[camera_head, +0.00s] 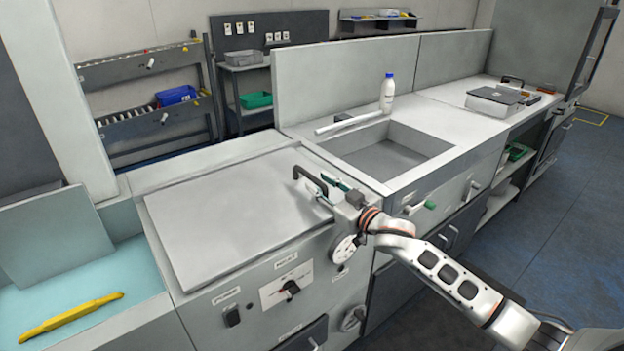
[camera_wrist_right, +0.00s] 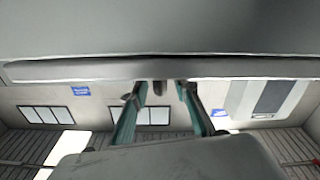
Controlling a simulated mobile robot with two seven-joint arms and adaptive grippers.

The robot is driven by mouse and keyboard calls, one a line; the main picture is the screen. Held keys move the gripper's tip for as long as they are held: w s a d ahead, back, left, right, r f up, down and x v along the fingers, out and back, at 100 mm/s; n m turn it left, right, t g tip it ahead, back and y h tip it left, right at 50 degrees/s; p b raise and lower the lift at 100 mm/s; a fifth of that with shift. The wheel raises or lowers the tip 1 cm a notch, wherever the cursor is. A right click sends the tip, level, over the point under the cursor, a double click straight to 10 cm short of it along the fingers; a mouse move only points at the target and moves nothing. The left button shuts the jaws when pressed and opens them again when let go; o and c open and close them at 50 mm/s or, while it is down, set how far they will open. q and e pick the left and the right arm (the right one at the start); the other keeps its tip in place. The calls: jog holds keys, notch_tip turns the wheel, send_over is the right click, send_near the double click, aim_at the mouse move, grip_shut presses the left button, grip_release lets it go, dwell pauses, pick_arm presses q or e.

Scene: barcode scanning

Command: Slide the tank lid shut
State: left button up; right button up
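The tank lid (camera_head: 235,215) is a flat grey panel lying on top of the tank unit (camera_head: 245,292), whose front carries a dial and switches. A dark bar handle (camera_head: 306,177) stands at the lid's right edge. My right gripper (camera_head: 328,184) is at this handle, its teal fingers apart. In the right wrist view the fingers (camera_wrist_right: 163,90) are spread, with a small dark piece between their tips and a long grey edge just beyond. I cannot tell whether they touch the handle. No open gap into the tank is clearly visible. My left gripper is out of view.
A sink basin (camera_head: 388,158) lies right of the tank, with a white bottle (camera_head: 387,94) behind it. A yellow tool (camera_head: 70,318) lies on a pale blue surface at lower left, near a grey panel (camera_head: 50,238). A grey device (camera_head: 495,101) stands on the far right counter.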

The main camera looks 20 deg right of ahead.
aim_at(312, 176)
jog(key=shift+x, duration=1.85)
grip_shut()
